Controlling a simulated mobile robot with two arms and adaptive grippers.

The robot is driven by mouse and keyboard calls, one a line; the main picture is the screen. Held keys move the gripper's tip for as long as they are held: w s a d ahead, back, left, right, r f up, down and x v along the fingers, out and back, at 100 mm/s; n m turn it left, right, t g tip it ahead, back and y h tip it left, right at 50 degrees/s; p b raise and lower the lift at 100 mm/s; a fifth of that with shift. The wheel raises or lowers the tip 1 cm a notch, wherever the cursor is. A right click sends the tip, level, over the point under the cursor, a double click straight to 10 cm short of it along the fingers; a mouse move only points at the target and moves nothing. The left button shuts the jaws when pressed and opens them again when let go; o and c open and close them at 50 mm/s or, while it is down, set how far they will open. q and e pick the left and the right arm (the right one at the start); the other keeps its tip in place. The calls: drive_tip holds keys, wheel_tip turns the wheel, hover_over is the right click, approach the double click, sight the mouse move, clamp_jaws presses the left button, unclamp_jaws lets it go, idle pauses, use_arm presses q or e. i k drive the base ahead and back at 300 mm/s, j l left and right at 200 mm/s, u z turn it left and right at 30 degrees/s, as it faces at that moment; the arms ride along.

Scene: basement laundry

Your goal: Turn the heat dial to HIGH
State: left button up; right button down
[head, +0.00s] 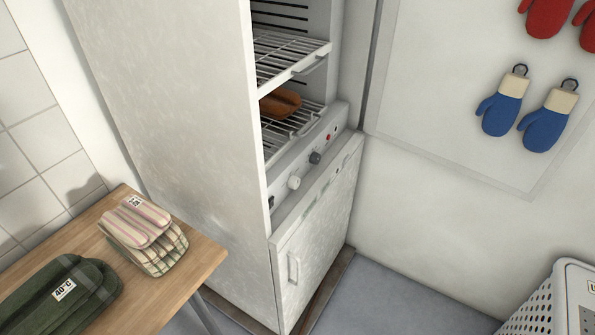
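A tall pale drying cabinet (170,120) stands left of centre, its open upper part facing right. A control panel (304,171) runs below its racks. It carries a white knob (293,182), a dark knob (315,157), a small red button or light (328,137) and another dark piece (271,203) at the near end, partly cut off by the cabinet's side. I cannot read any markings, so I cannot tell which knob is the heat dial or where it points. Neither gripper is in view.
A wooden table (205,255) with folded striped cloths (140,222) and green cloths (65,290) stands at left. Wire racks (290,55) hold a brown item (280,103). Blue mittens (545,128) and red mittens hang at right. A white basket (540,310) stands lower right; grey floor (400,300) is clear.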

sight(294, 181)
drive_tip(key=i+l+z, duration=0.1)
drive_tip(key=l, duration=0.3)
drive_tip(key=i+l+z, duration=0.15)
drive_tip(key=l, duration=0.25)
drive_tip(key=i+l+z, duration=0.1)
drive_tip(key=i+l, duration=0.15)
drive_tip(key=l, duration=0.1)
